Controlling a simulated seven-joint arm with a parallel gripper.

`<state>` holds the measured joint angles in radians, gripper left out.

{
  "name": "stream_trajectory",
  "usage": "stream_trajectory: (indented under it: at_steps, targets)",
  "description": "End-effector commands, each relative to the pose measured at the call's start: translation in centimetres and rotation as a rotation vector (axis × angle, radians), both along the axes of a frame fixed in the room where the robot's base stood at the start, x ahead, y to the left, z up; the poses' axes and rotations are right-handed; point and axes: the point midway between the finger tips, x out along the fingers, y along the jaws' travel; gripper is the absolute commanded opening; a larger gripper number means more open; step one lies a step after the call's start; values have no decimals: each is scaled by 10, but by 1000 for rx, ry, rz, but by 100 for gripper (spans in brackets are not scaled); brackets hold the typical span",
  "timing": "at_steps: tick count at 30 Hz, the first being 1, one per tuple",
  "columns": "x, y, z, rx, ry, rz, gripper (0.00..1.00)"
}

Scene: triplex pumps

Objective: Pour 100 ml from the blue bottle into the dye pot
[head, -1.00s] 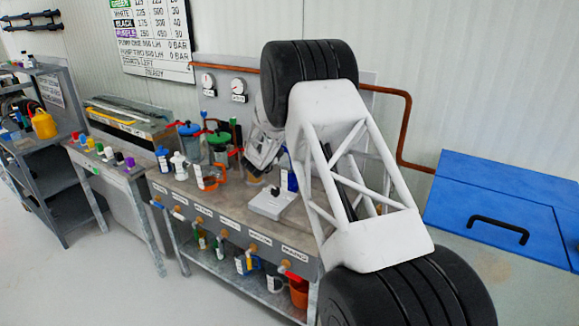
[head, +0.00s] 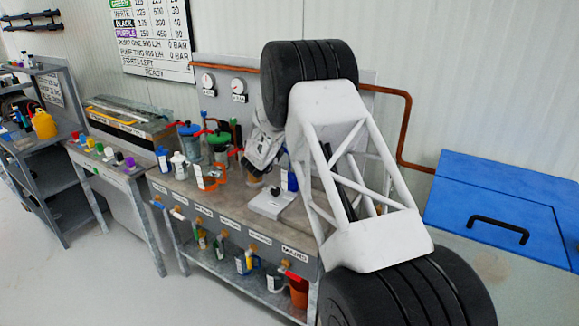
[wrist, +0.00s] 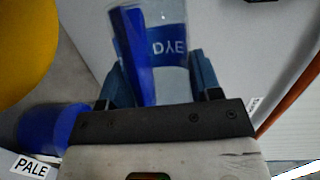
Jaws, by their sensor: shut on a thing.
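In the wrist view, my gripper (wrist: 162,85) has its two blue fingers shut on a clear vessel marked DYE (wrist: 170,48), which appears to be the dye pot. The vessel has a blue band, and a blue strip runs down its left side. A blue bottle with a white label (head: 163,160) stands at the bench's left. Another blue, white-labelled thing (head: 289,178) stands by the white scale (head: 268,205); I cannot tell which is the task's blue bottle.
A white bottle (head: 179,167) and an orange-handled vessel (head: 206,178) stand on the bench near lidded jars (head: 218,145). In the wrist view, a blue cylinder (wrist: 50,130) is close left of my gripper, near a PALE label (wrist: 33,166). A blue chest (head: 505,205) is at right.

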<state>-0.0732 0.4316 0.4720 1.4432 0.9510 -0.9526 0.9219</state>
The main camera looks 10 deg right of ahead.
Motion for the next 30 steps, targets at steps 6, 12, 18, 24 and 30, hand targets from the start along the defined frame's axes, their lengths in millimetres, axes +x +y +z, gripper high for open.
stream_trajectory:
  at_steps: [6,12,18,24,30]
  targets:
    - [1,1,6,-63,109,1,29]
    - [9,5,11,-115,197,0,29]
    - [11,6,12,-137,235,0,29]
    - [11,6,12,-136,233,0,29]
    - [11,6,12,-136,233,0,29]
